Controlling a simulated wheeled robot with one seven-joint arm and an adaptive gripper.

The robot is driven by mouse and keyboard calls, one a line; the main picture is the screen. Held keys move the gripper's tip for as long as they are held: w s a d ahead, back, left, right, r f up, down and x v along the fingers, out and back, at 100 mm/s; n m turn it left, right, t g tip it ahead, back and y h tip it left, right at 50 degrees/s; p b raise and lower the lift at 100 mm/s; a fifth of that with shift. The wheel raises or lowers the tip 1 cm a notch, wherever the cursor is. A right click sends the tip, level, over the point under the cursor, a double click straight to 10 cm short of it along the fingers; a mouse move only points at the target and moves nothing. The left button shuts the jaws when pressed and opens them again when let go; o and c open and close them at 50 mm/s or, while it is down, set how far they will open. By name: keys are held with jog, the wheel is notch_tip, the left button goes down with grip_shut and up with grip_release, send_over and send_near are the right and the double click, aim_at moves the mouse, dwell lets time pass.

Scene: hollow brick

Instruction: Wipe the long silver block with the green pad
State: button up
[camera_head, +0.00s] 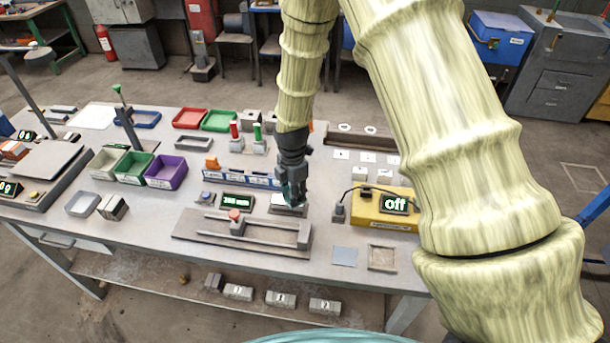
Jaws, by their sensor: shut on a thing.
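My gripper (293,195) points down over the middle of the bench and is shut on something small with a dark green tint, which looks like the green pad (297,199). The fingers hide most of it. A pale silver block (280,199) lies just under and beside the fingertips, partly covered by them; it may be the long silver block. I cannot tell whether the pad touches it.
A grey slide fixture (205,232) with a red knob (235,214) lies in front. A yellow box (372,211) reading "off" stands right, with a cable. Purple (166,171), green and grey bins stand left.

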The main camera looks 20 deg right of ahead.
jog(key=shift+s+d, duration=0.2)
jog(key=shift+d, duration=0.15)
jog(key=r, duration=0.1)
jog(key=r+p, duration=0.1)
jog(key=shift+s+d+r, duration=0.2)
jog(key=shift+d+r, duration=0.1)
jog(key=r+p, duration=0.1)
jog(key=r, duration=0.1)
jog(key=r+p, duration=0.1)
jog(key=p, duration=0.1)
jog(key=shift+s+d+r, duration=0.1)
jog(key=shift+d+r, duration=0.1)
jog(key=shift+r, duration=0.15)
jog(key=shift+a+r+p, duration=0.1)
jog(key=shift+r+p, duration=0.5)
jog(key=shift+r, duration=0.3)
